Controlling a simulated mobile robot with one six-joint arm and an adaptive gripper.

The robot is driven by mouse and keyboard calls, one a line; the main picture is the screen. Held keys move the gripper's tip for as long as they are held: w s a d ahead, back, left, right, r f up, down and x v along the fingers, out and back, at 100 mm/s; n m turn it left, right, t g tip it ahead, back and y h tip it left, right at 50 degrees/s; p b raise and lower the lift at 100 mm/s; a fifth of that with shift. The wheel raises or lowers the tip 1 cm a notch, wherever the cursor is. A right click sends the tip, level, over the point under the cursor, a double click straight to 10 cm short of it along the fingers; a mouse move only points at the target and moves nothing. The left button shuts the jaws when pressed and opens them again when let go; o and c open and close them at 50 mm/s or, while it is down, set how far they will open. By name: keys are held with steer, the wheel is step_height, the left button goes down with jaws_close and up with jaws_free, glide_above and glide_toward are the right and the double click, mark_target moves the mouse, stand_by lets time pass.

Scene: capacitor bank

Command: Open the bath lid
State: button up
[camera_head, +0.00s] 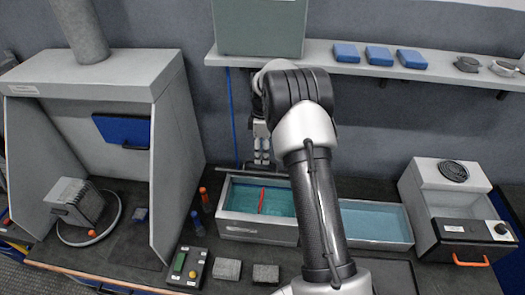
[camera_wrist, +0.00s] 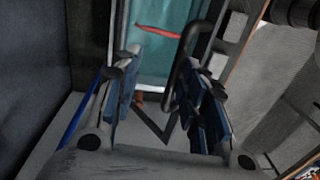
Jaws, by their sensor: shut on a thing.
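The left bath (camera_head: 258,230) is a grey tank. Its top is uncovered, with teal liquid and a red stick (camera_head: 261,200) showing inside. The bath's teal inside also shows in the wrist view (camera_wrist: 165,65). My gripper (camera_head: 262,150) is above the back edge of this bath, close to the wall. In the wrist view my gripper (camera_wrist: 162,85) has its two blue-padded fingers around a dark bent handle (camera_wrist: 178,75), which it holds. The handle seems to belong to the bath lid; most of the lid is hidden or edge-on.
A second tank (camera_head: 375,222) with pale blue liquid stands to the right. A grey hood (camera_head: 90,75) is at the left, a grey device (camera_head: 450,210) at the right. Small blocks (camera_head: 227,269) and a control box (camera_head: 187,266) lie in front.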

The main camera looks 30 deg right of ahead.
steer(key=shift+o, duration=0.7)
steer(key=shift+w+d+f, duration=0.1)
steer(key=shift+d+f, duration=0.2)
steer(key=shift+f, duration=0.05)
steer(key=shift+r, duration=0.1)
step_height(320, 180, up, 12)
steer(key=shift+w+r, duration=0.15)
steer(key=shift+w, duration=0.25)
